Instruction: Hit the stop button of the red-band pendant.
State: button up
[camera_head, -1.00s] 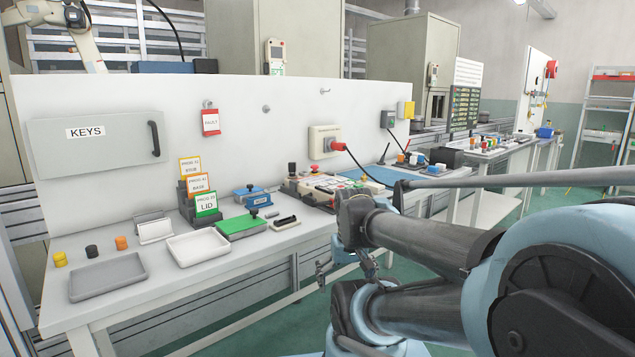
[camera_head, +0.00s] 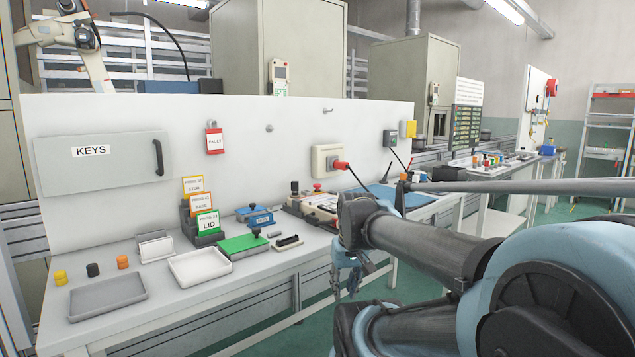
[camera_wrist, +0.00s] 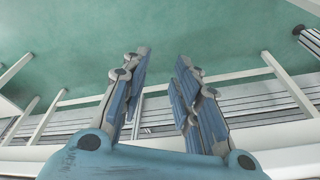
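A pale handheld pendant (camera_head: 280,75) hangs on the front of the left cabinet behind the white panel. A second, similar pendant (camera_head: 433,94) hangs on the cabinet further right. Both are small in view, and I cannot make out a red band or a stop button on either. My gripper (camera_head: 348,280) hangs low in front of the bench, partly hidden by my arm, well away from both pendants. In the wrist view my gripper (camera_wrist: 162,75) is open and empty, with green floor between its fingers.
The bench holds a control box with a red mushroom button (camera_head: 317,187), trays (camera_head: 108,296), a card rack (camera_head: 190,234) and a green block (camera_head: 243,243). The white back panel (camera_head: 240,170) stands between the bench and the cabinets.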

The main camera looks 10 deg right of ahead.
jog(key=shift+n+t+y, duration=0.5)
jog(key=shift+n+y, duration=0.2)
jog(key=shift+n, duration=0.1)
jog(key=w+r, duration=0.6)
jog(key=w, duration=0.1)
jog(key=w+a+r, duration=0.1)
jog(key=w+r, duration=0.2)
jog(key=shift+w+a+r, duration=0.1)
jog(key=shift+w+r, duration=0.2)
jog(key=shift+r, duration=0.1)
grip_shut()
jog(key=w+d+r+n+t+y, duration=0.1)
jog(key=w+r, duration=0.5)
jog(key=w, duration=0.6)
jog(key=w+d+r+n+t+y, duration=0.1)
jog(key=w+d+r, duration=0.2)
jog(key=w+r, duration=0.4)
jog(key=w+d+r+n+t+y, duration=0.1)
jog(key=w+r, duration=0.6)
jog(key=w, duration=1)
jog(key=shift+w+d+n+t, duration=0.4)
jog(key=shift+d+n+t, duration=0.1)
